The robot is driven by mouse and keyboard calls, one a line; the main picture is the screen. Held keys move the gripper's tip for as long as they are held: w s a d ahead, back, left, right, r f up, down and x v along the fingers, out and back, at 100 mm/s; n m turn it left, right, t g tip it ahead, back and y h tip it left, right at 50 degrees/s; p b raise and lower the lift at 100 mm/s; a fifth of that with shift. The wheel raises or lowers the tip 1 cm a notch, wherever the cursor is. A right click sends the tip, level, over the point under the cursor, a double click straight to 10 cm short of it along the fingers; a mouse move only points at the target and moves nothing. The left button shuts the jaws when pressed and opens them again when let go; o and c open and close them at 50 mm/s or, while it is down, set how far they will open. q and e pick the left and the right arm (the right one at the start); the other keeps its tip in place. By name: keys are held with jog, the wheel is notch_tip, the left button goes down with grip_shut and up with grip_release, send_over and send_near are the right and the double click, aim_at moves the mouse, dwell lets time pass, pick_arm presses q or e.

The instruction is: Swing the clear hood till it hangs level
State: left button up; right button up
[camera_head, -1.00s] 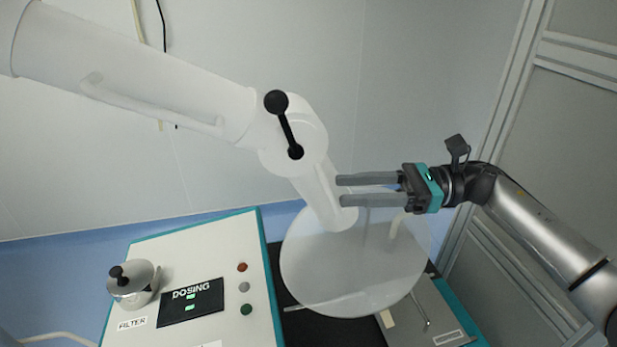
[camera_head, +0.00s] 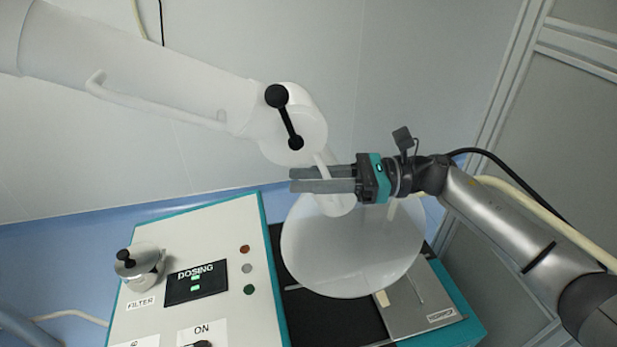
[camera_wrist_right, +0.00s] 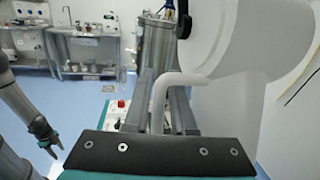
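The clear hood (camera_head: 355,250) is a round translucent disc hanging from the white jointed arm (camera_head: 150,75). Whether it is level is hard to judge from here. A thin white handle (camera_head: 322,162) rises near the hood's neck and shows as a bent bar in the right wrist view (camera_wrist_right: 160,100). My right gripper (camera_head: 291,180) reaches in from the right. Its fingers lie close together across the handle and look shut on it; the contact is partly hidden. My left gripper (camera_wrist_right: 50,148) shows small at the left of the right wrist view, away from the hood, its opening unclear.
A black lever knob (camera_head: 277,95) sits on the arm joint. A framed wall is at right.

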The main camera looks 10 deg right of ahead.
grip_shut()
dwell(1.0)
